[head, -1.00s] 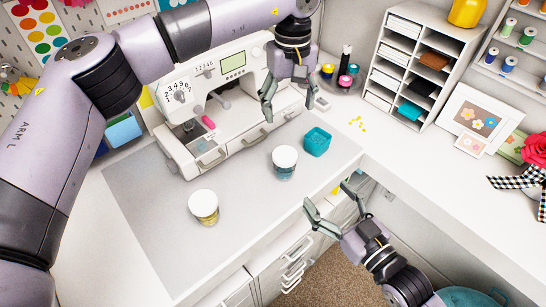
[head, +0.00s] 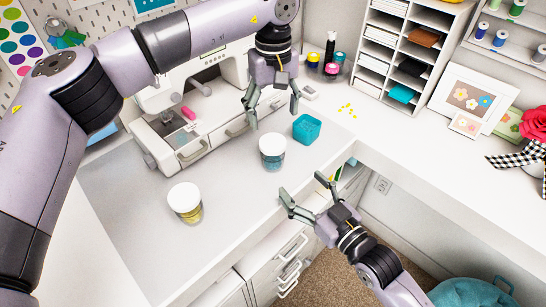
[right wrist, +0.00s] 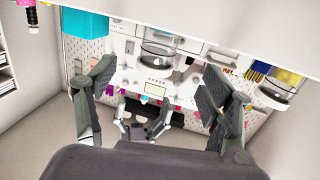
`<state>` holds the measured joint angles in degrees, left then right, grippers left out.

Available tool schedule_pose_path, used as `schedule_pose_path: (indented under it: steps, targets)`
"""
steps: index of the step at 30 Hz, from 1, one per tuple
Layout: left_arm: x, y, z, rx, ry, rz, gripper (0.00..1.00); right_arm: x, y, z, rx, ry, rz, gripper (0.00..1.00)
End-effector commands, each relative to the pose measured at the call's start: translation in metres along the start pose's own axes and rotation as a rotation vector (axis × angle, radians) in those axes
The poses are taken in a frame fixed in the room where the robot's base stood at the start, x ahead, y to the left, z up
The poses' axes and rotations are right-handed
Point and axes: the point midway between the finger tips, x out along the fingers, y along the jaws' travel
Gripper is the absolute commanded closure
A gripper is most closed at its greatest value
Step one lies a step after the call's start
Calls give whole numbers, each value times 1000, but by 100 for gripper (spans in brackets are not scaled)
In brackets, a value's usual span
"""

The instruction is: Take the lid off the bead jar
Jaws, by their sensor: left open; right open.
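Two clear jars with white lids stand on the grey mat. One jar with blue-green contents (head: 273,155) is near the mat's right edge. The other jar, with yellow contents (head: 186,203), is nearer the front left. Both lids are on. My left gripper (head: 272,119) is open and empty, pointing down just behind and above the blue-green jar. My right gripper (head: 302,184) is open and empty, in front and to the right of that jar, apart from it. In the right wrist view, the blue-green jar (right wrist: 160,52) appears between the open fingers, and the yellow jar (right wrist: 278,90) is at the right.
A teal square cup (head: 306,128) stands close to the right of the blue-green jar. A white sewing machine (head: 185,115) is behind. Small yellow pieces (head: 347,109) lie on the white counter. Drawers (head: 280,262) are below the front edge.

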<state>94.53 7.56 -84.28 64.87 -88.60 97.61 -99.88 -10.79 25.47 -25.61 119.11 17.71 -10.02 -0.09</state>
Motion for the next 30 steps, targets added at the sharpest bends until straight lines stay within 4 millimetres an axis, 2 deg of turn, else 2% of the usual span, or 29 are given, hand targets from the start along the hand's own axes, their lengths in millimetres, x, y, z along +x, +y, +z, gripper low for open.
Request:
schedule_pose_path:
  steps: [3, 15, 21, 30]
  targets:
    - [0, 0, 0, 0, 0, 0, 30, 26, 0, -2, -1, 3, 0, 26]
    - [0, 0, 0, 0, 0, 0, 30, 101, -1, -2, 0, 2, -1, 26]
    - [0, 0, 0, 0, 0, 0, 30, 121, 0, -1, 0, 1, -1, 26]
    - [0, 0, 0, 0, 0, 0, 30, 126, -1, 0, 0, 0, -1, 26]
